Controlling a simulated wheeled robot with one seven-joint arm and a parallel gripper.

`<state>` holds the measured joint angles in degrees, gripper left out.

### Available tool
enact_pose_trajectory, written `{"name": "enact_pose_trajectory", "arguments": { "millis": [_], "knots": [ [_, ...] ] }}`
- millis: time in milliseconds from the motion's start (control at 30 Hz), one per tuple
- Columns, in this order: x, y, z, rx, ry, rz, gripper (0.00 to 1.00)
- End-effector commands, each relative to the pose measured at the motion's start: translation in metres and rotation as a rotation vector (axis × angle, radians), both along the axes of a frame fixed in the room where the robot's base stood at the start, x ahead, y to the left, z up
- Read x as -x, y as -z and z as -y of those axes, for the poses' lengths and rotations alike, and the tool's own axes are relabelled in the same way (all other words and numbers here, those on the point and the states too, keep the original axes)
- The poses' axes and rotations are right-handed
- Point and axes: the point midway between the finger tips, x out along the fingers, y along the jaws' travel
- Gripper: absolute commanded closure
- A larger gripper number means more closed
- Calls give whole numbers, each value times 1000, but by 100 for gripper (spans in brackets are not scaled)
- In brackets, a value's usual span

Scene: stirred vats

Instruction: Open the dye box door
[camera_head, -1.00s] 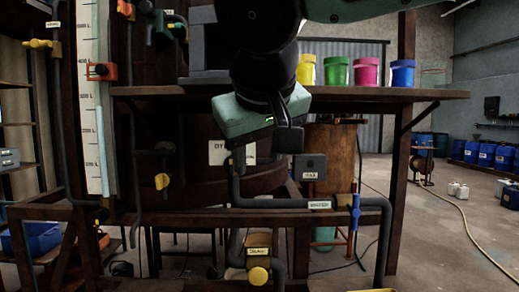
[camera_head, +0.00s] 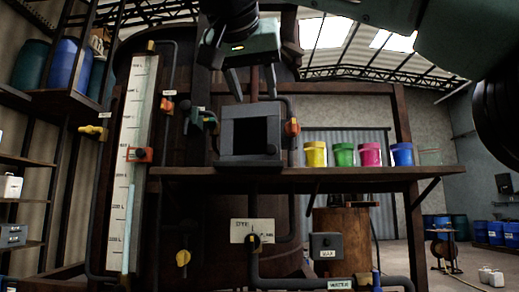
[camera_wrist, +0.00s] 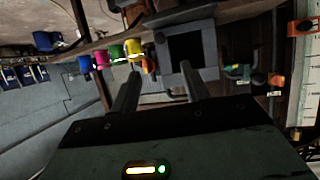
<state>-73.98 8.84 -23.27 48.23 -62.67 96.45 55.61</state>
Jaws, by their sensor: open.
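The dye box (camera_head: 228,139) is a grey box on the wooden shelf, with a black square front and a small dark knob at its lower right. I cannot tell whether the black square is a closed door or an opening. The box also shows in the wrist view (camera_wrist: 208,70), beyond my fingers. My gripper (camera_head: 255,98) is open and empty, its two fingers pointing down at the box's top edge in the head view. In the wrist view my gripper (camera_wrist: 161,70) points toward the box, with a gap visible between the fingertips. Contact with the box is not clear.
Yellow (camera_head: 315,154), green (camera_head: 344,154), pink (camera_head: 370,154) and blue (camera_head: 402,154) buckets stand on the shelf (camera_head: 330,174) right of the box. An orange valve (camera_head: 292,127) sits just right of the box. A level gauge (camera_head: 132,165) and pipes stand at the left.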

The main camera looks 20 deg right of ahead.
Motion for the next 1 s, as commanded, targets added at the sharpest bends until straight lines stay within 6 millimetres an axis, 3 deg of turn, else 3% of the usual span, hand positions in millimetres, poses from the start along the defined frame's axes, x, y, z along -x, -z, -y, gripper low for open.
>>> {"name": "enact_pose_trajectory", "arguments": {
  "millis": [133, 267, 800, 1000],
  "knots": [
    [-3, -1, 5, -6, 13, 11, 54],
    [-18, 6, 14, -6, 13, 10, 54],
    [-108, 47, 63, -5, 11, 7, 54],
    [-129, 58, 74, -5, 9, 8, 54]
  ]
}}
